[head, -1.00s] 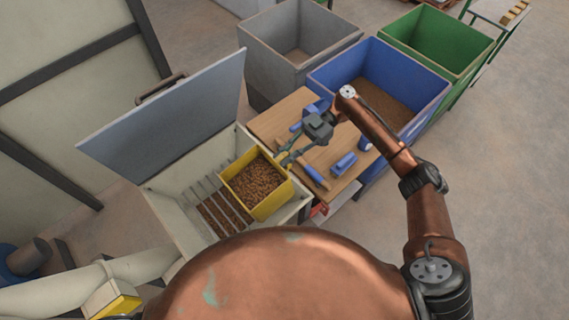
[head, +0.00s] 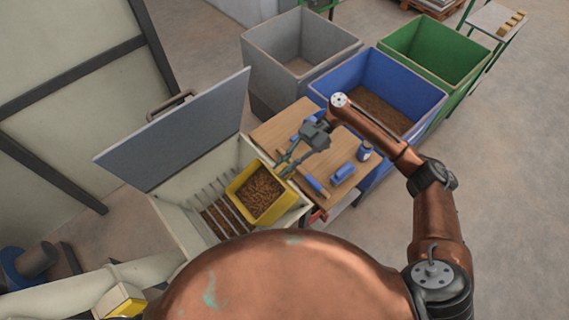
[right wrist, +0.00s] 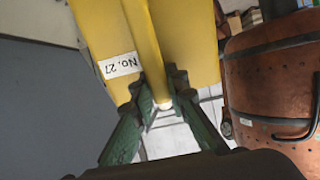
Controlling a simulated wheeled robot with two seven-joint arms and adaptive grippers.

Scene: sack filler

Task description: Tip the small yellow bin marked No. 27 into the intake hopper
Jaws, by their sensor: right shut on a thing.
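The small yellow bin (head: 287,205), filled with brown pellets, is over the open intake hopper (head: 172,222) in the head view. In the right wrist view its label reads No. 27 (right wrist: 120,66). It looks slightly tilted; its exact angle is hard to tell. The hopper has pale walls, slats across its mouth and a raised grey lid (head: 185,130). Brown material shows between the slats. My right gripper (head: 287,166) is shut on the bin's right side; its green fingers (right wrist: 165,98) pinch a yellow rib or edge in the right wrist view. My left gripper is not in view.
A wooden-topped table (head: 272,133) beside the hopper holds blue tools and a jar (head: 364,152). Behind it stand a grey bin (head: 270,85), a blue bin (head: 330,88) with brown material and a green bin (head: 455,70). Open floor lies on the right.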

